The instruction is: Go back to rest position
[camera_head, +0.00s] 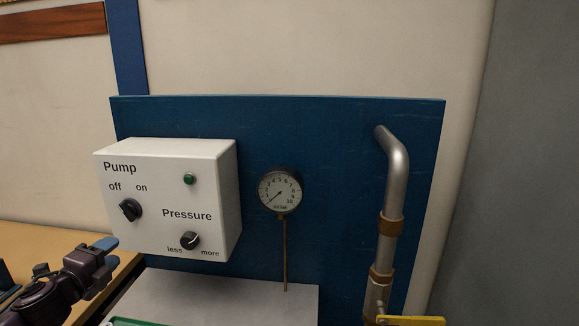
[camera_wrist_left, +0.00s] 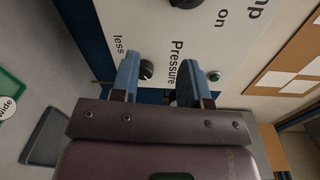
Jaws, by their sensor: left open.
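My left gripper (camera_head: 109,250) is at the lower left in the head view, in front of and below the white control box (camera_head: 212,165). In the left wrist view its two blue fingers (camera_wrist_left: 160,80) are apart with nothing between them. The pressure knob (camera_head: 190,241) shows beyond the fingers in the wrist view (camera_wrist_left: 147,69), clear of them as far as I can see. The pump knob (camera_head: 131,210) is on the box's left side. My right gripper is in neither view.
A blue panel (camera_head: 330,130) carries the box, a round pressure gauge (camera_head: 280,191) and a metal pipe (camera_head: 394,190) with a yellow valve handle (camera_head: 410,321). A grey ledge (camera_head: 220,296) is below. A wooden table surface (camera_head: 40,238) is at left.

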